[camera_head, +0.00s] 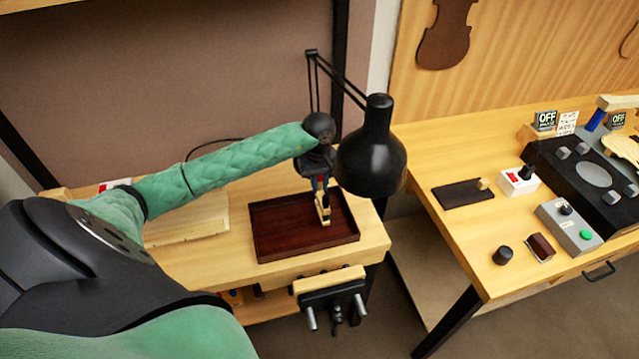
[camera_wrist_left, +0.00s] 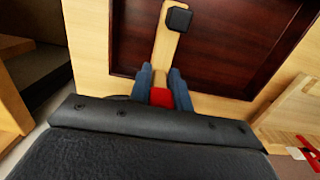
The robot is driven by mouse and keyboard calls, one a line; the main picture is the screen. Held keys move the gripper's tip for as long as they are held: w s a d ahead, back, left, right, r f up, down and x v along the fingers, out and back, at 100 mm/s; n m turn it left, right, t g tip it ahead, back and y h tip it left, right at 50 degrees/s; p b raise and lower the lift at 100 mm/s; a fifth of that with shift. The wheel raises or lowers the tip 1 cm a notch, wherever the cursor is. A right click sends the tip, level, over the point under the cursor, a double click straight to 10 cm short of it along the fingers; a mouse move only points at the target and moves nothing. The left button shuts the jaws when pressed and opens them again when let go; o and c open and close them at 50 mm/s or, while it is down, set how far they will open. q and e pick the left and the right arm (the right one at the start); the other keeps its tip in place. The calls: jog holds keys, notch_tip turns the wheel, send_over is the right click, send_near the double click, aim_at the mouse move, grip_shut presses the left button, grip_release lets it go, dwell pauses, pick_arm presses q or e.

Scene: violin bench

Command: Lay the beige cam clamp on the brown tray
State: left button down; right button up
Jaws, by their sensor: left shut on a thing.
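My left gripper (camera_head: 319,184) is shut on the beige cam clamp (camera_head: 324,212) above the brown tray (camera_head: 282,228). The clamp hangs down from the fingers over the right part of the tray; I cannot tell whether its lower end touches the tray floor. In the left wrist view the blue fingers of the left gripper (camera_wrist_left: 161,88) hold the clamp (camera_wrist_left: 165,48) near a red part, and a black block sits at its far end. The tray (camera_wrist_left: 232,45) lies behind it, empty as far as I see. My right gripper is not in view.
A black lamp (camera_head: 372,155) hangs just right of my left gripper. A pale board (camera_head: 190,222) lies left of the tray on the wooden bench (camera_head: 372,240). A vise (camera_head: 332,292) is on the bench front. The right table (camera_head: 440,140) holds control boxes and small parts.

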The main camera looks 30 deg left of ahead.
pick_arm(q)
jog(key=shift+w+f, duration=0.1)
jog(key=shift+f, duration=0.05)
jog(key=c, duration=1.6)
grip_release()
jog(key=o, duration=0.3)
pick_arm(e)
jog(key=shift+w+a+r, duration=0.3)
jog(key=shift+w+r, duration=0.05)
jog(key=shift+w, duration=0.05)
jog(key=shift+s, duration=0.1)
